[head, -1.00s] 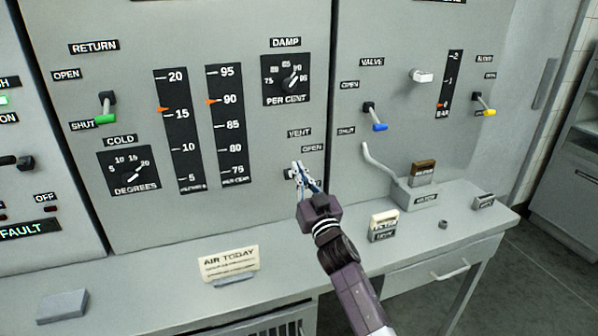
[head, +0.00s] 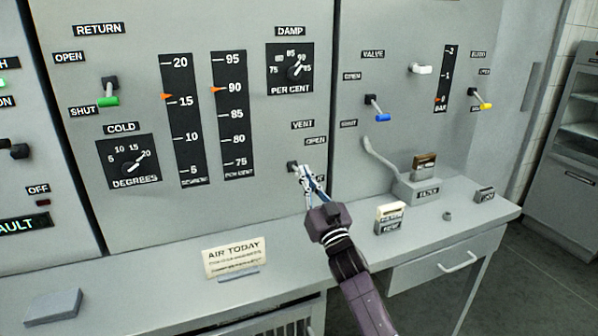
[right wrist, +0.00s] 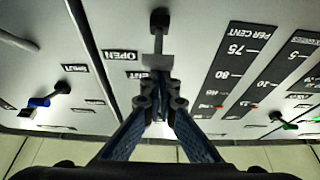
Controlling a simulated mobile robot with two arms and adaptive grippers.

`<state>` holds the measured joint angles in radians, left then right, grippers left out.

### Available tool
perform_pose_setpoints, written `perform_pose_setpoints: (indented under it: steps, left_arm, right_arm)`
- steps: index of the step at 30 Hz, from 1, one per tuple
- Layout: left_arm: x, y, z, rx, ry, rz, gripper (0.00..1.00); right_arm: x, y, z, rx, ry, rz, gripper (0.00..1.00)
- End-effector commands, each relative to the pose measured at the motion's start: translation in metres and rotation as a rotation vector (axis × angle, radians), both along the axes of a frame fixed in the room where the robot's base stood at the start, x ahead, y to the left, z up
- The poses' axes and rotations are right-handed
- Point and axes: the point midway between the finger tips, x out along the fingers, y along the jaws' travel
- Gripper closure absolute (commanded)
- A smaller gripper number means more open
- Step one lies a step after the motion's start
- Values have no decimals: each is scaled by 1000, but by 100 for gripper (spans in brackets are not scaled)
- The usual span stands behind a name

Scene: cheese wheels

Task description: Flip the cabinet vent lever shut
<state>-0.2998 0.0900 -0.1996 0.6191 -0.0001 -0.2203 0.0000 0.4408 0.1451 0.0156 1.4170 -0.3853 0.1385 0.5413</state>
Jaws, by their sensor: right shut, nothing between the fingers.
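The vent lever has a small black pivot (head: 292,166) on the grey cabinet panel, below the VENT (head: 303,124) and OPEN (head: 315,140) labels. In the right wrist view its black pivot (right wrist: 159,18) carries a thin shaft ending in a grey handle (right wrist: 158,60). My right gripper (head: 305,172) is at the lever, its fingers shut with nothing between them. In the right wrist view its fingertips (right wrist: 160,82) are right at the handle; I cannot tell whether they touch. In the head view the gripper hides most of the handle. My left gripper is not in view.
The RETURN lever with a green handle (head: 109,101) is at the left. A blue-handled lever (head: 382,117) and a yellow-handled one (head: 486,105) are at the right. A bent grey pipe (head: 380,155) and an AIR TODAY card (head: 234,257) are near the desk ledge.

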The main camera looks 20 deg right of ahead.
Motion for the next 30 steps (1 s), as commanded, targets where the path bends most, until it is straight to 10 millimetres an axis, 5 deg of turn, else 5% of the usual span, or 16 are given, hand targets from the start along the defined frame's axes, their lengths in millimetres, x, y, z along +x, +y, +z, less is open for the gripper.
perform_pose_setpoints:
  steps: [12, 21, 30]
  left_arm:
    - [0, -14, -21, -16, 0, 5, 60]
    - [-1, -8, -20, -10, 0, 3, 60]
    - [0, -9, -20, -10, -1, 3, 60]
  right_arm:
    - [-2, 0, -35, 0, 3, -1, 100]
    - [-4, 0, -34, -1, 2, -1, 100]
    - [-44, -2, -54, -1, 6, -1, 100]
